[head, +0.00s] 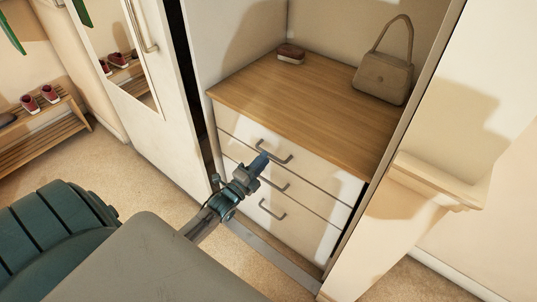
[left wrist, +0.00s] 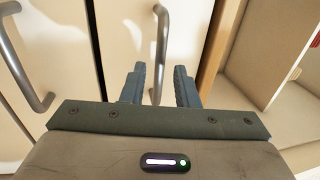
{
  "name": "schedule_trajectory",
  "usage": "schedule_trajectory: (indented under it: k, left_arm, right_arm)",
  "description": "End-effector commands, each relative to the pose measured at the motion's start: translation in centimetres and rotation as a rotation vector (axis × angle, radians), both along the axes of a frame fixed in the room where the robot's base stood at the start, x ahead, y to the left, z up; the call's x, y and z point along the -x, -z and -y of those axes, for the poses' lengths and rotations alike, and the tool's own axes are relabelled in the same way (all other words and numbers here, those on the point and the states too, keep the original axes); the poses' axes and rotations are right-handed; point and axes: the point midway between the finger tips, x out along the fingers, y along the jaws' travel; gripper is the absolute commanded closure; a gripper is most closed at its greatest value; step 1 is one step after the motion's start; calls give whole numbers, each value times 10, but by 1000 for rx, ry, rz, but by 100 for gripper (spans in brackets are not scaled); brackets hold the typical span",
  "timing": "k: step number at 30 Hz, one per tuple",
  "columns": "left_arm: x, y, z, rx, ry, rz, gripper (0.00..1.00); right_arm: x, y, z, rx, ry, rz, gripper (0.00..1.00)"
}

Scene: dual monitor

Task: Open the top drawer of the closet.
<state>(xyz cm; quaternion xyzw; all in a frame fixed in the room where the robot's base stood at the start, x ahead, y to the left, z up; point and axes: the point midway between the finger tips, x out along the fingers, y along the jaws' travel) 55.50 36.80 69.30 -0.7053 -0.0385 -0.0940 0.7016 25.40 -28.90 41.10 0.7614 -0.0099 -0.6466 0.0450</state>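The closet's white top drawer (head: 316,167) is closed under the wooden top, with a grey bar handle (head: 276,154). In the head view my left gripper (head: 259,162) is at the left end of this handle and hides part of it. In the left wrist view its two blue fingers (left wrist: 160,88) are apart, and the top handle (left wrist: 162,40) shows in the gap between them. The fingers do not look closed on it. I cannot tell how deep the handle sits between them. My right gripper is not in view.
Two more closed drawers lie below, with a middle handle (head: 275,185) and a bottom handle (head: 271,212). A handbag (head: 384,78) and a small reddish-brown item (head: 291,53) stand on the wooden top (head: 300,105). A white mirrored door (head: 165,90) stands open at left.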

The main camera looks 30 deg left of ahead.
Motion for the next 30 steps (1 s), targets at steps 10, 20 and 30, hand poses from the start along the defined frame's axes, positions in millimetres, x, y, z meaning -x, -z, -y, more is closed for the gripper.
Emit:
schedule_trajectory:
  k: [10,20,30]
  left_arm:
    - [-35,-6,3,0,-1,-2,72]
    - [-36,-6,3,1,-1,-2,84]
    - [-36,-6,3,1,-1,-2,100]
  right_arm:
    - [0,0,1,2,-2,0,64]
    - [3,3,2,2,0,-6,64]
    - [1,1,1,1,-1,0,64]
